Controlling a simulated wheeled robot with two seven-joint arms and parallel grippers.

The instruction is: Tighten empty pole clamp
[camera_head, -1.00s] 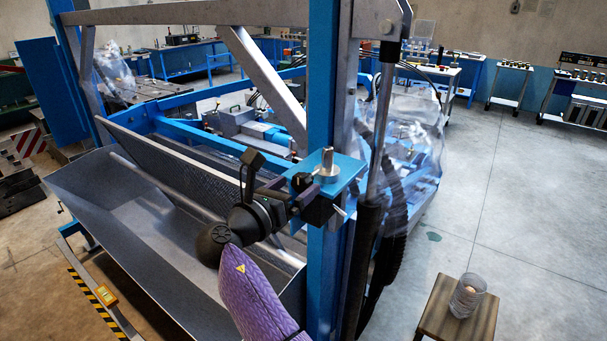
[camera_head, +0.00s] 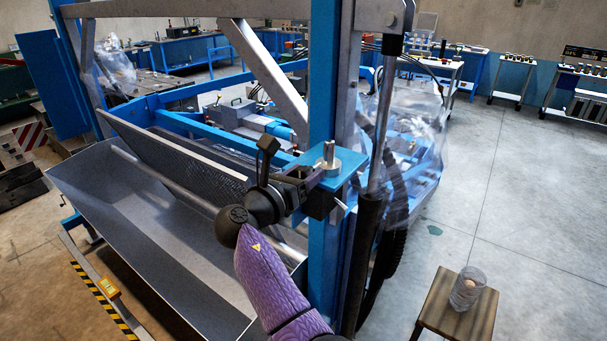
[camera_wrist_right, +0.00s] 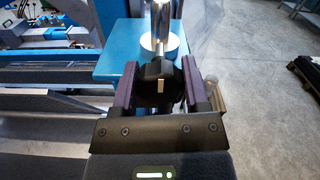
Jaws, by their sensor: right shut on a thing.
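The pole clamp shows as a blue plate (camera_head: 347,168) on the upright blue post (camera_head: 322,70), with a short metal pin (camera_head: 328,153) standing upright on a round base. In the right wrist view the plate (camera_wrist_right: 115,66) and pin (camera_wrist_right: 161,25) are straight ahead. A black clamp knob (camera_wrist_right: 157,82) with a white mark sits between the purple fingers of my right gripper (camera_wrist_right: 160,88), which is shut on it. In the head view my right gripper (camera_head: 305,181) reaches the near left side of the plate and largely hides the knob. My left gripper is not seen.
A large metal trough (camera_head: 160,225) lies left of the post. A dark cylinder (camera_head: 366,245) and hose run close to its right side. A wooden stool (camera_head: 453,306) with a glass jar (camera_head: 467,288) stands at lower right. Open floor lies right.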

